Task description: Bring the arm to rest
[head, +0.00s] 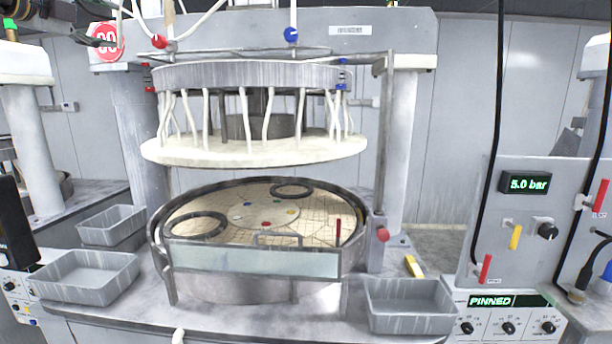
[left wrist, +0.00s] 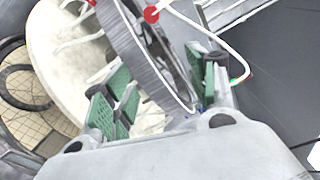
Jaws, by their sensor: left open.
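My left gripper (head: 98,39) is at the upper left of the head view, in front of the round red sign on the machine's top beam. It is partly cut off by the picture's top edge. In the left wrist view its green-padded fingers (left wrist: 160,90) stand apart, with nothing seen held between them. The raised upper platen (head: 250,152) and its grey ring (head: 245,76) are to the right of the gripper in the head view. In the left wrist view the ring (left wrist: 150,55) shows beyond the fingers. My right gripper is not in view.
The lower platen (head: 232,238) holds dark rings. Grey trays stand at left (head: 85,278) and right (head: 410,306). A red knob (head: 160,41) with a hose is close right of the gripper. The control panel (head: 535,235) reads "5.0 bar" and "PINNED".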

